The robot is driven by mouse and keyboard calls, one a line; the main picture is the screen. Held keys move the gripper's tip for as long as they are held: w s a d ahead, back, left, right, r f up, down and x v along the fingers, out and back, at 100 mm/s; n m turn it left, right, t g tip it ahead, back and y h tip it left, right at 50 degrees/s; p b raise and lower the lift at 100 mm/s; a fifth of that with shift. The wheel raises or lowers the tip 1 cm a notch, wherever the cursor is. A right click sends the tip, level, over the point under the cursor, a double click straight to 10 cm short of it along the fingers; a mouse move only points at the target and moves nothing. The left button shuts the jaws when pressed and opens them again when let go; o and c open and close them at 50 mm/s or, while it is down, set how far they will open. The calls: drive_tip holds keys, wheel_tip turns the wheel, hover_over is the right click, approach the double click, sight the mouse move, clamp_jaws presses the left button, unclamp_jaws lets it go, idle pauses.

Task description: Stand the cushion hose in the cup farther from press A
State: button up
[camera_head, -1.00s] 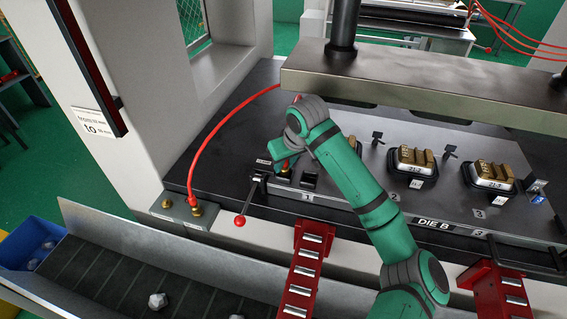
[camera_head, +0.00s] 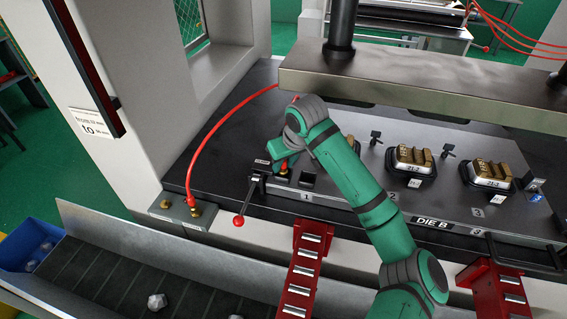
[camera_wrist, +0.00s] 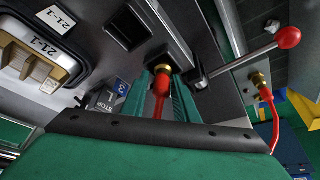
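The cushion hose is red with a brass end fitting. In the wrist view its end (camera_wrist: 160,92) lies between the green fingers of my gripper (camera_wrist: 163,88), which look closed against it. The brass fitting (camera_wrist: 163,68) shows just beyond the fingertips, at the die's front plate. In the head view my gripper (camera_head: 284,166) is low over the left end of that plate, with a bit of red hose (camera_head: 284,171) below it. A dark square cup (camera_head: 308,180) is just right of it and also shows in the wrist view (camera_wrist: 125,25). Whether the fitting sits in a cup cannot be told.
The red hose arcs left to a grey block (camera_head: 178,214) with brass fittings. A lever with a red knob (camera_head: 238,220) stands close by, as in the wrist view (camera_wrist: 288,38). Gold-topped parts (camera_head: 412,160) sit right. The press ram (camera_head: 420,85) hangs above.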

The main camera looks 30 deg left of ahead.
drive_tip(key=shift+s+d+f, duration=0.1)
drive_tip(key=shift+s+f, duration=0.15)
drive_tip(key=shift+f, duration=0.35)
drive_tip(key=v, duration=1.1)
drive_tip(key=shift+w+r, duration=0.2)
drive_tip(key=shift+r, duration=0.3)
drive_tip(key=shift+w, duration=0.1)
